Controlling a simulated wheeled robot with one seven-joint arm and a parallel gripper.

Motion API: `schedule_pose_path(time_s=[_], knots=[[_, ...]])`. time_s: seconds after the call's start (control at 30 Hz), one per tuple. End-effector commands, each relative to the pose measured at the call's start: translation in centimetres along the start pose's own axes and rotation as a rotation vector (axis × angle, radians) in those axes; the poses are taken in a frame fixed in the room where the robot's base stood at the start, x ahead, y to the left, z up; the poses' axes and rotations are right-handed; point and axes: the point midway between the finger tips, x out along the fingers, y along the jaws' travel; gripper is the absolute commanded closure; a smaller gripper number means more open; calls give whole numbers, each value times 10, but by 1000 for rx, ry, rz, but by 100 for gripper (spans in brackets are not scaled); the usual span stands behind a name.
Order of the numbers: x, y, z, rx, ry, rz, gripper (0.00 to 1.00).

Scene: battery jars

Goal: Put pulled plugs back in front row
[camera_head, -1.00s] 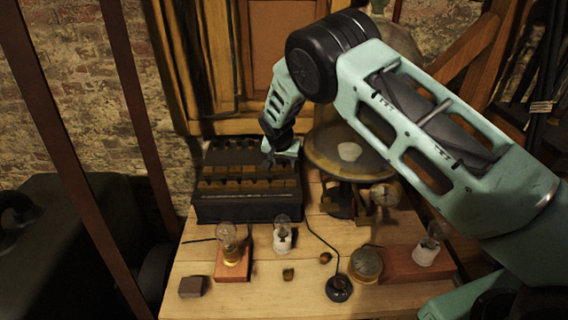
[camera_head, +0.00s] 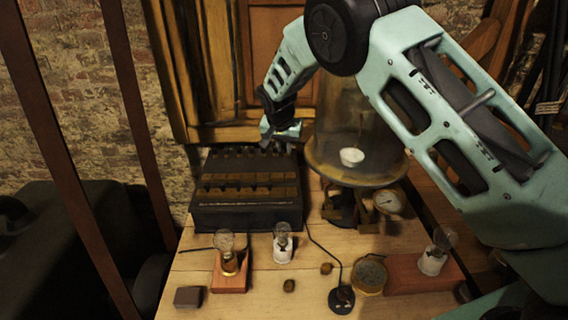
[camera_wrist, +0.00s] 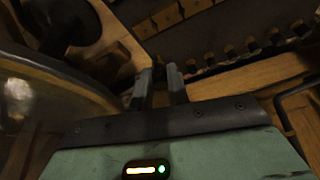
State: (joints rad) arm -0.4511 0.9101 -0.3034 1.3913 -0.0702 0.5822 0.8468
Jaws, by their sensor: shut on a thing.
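The dark battery box (camera_head: 247,215) stands at the back left of the table, with rows of brown blocks and dark knobs along its top. My gripper (camera_head: 270,142) is over its back right corner. In the wrist view, the fingers (camera_wrist: 160,88) are close together on a small dark piece (camera_wrist: 159,72), probably a plug, mostly hidden between them. A row of dark knobs (camera_wrist: 210,59) runs to the right of the fingertips. Two small brown pieces, which look like loose plugs, lie on the table in front: one (camera_head: 289,286) and another (camera_head: 326,268).
A glass bell jar on a stand (camera_head: 358,172) is close right of the box. Bulbs on bases (camera_head: 230,275), (camera_head: 283,250), (camera_head: 432,262), a gauge (camera_head: 388,199), a round brass dial (camera_head: 369,276), a black key (camera_head: 341,300) and a dark block (camera_head: 189,297) occupy the table.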

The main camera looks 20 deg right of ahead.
Motion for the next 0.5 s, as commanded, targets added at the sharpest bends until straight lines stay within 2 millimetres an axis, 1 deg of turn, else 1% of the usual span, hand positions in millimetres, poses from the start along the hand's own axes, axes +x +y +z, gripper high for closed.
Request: schedule_pose_path(time_s=[0.07, 0.17, 0.2, 0.3, 0.4, 0.5], knots=[[-9, 0, 1, 0, 0, 0, 100], [-18, 4, 14, -2, 0, 6, 100], [-20, 6, 22, -3, 0, 7, 100], [-22, 12, 43, -3, 0, 8, 100], [-22, 17, 60, -2, -1, 4, 100], [-20, 19, 69, -1, -1, 1, 100]])
